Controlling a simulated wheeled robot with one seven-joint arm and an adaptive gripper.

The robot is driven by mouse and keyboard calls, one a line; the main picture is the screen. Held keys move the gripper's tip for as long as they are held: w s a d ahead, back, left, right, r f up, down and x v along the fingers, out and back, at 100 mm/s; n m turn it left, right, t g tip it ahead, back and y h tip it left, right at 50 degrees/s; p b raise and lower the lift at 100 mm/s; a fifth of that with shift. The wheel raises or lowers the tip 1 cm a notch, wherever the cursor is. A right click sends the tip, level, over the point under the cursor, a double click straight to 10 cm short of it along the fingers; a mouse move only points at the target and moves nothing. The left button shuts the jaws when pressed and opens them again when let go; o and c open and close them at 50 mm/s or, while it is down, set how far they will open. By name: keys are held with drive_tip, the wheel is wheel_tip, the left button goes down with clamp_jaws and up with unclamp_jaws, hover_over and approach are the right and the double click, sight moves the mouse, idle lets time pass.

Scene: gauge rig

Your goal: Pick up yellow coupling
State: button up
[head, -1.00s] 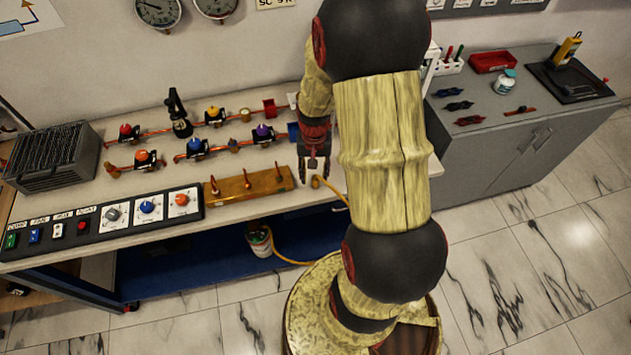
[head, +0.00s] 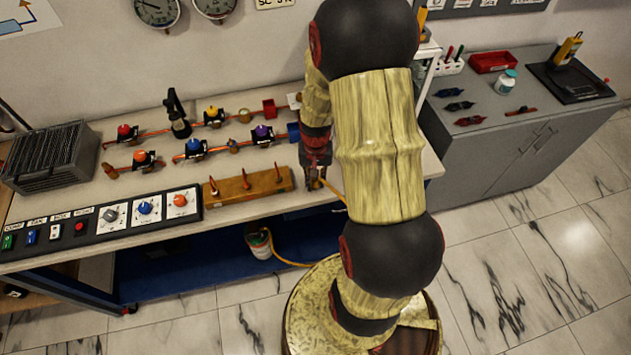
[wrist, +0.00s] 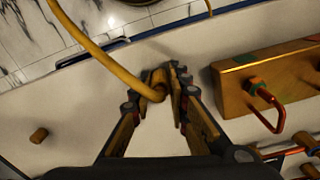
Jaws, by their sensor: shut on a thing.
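The yellow coupling (wrist: 157,86) is the brass-yellow end piece of a yellow hose (wrist: 88,45) in the wrist view. My gripper (wrist: 160,80) is shut on it, with one finger on each side. In the head view my gripper (head: 315,184) is low at the bench's front edge, just right of the wooden block. The coupling is mostly hidden there by the fingers, and the hose (head: 333,189) runs away to the right.
A wooden block (head: 247,186) with several copper hooks lies close to the left of my gripper. Copper pipes with coloured valves (head: 195,148) stand farther back. A small brown cylinder (wrist: 39,135) lies on the bench. A grey cabinet (head: 530,150) is at right.

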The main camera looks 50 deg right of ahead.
clamp_jaws()
drive_tip(key=shift+r, duration=0.1)
